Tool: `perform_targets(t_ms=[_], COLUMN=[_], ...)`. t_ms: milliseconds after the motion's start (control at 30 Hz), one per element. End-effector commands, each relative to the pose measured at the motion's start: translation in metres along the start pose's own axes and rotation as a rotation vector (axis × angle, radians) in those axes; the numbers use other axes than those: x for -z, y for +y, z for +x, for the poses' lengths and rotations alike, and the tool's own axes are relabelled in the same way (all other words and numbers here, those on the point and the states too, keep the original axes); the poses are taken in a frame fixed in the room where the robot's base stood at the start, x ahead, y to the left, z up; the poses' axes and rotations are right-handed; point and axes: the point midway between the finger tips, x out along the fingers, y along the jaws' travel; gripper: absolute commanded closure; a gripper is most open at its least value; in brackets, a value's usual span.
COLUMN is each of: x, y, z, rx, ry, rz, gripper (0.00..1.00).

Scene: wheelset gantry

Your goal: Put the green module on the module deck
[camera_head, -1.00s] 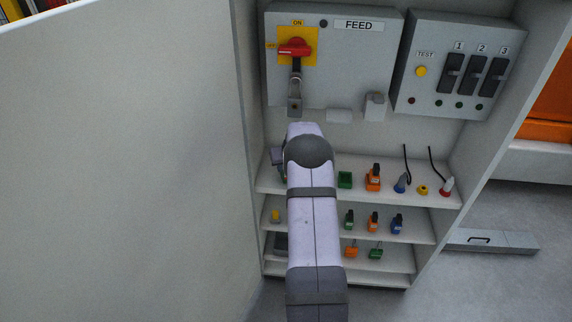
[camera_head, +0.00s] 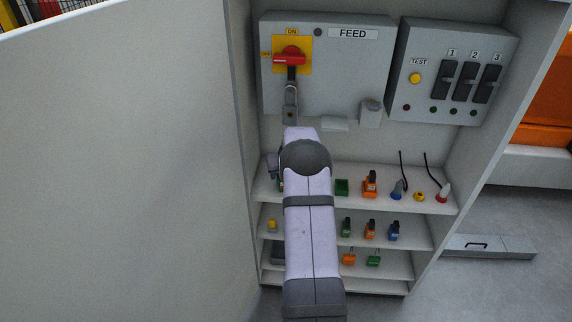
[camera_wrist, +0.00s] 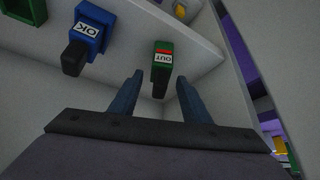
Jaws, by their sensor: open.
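A green block (camera_wrist: 164,48) with an upside-down OUT label and a dark grip sits on a pale shelf in the wrist view. My gripper (camera_wrist: 160,76) is open, with one finger on each side of the block's dark end; I cannot tell whether they touch it. In the head view my arm hides most of this spot. Another green block (camera_head: 346,227) stands on the middle shelf. I cannot tell which surface is the module deck.
A green open box (camera_head: 341,187), an orange block (camera_head: 370,184) and small plugs line the upper shelf (camera_head: 440,207). The feed box (camera_head: 345,75) hangs above. A tall panel (camera_head: 120,170) fills the left.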

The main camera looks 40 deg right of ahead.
Motion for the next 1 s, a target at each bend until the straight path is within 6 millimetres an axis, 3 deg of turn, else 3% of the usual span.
perform_targets(t_ms=[600, 1000], x=[0.0, -0.001], y=[0.001, 0.0], z=[-0.09, -0.107], rx=[-0.001, 0.0], ry=[0.003, 0.0], rz=[0.001, 0.001], gripper=[0.57, 0.57])
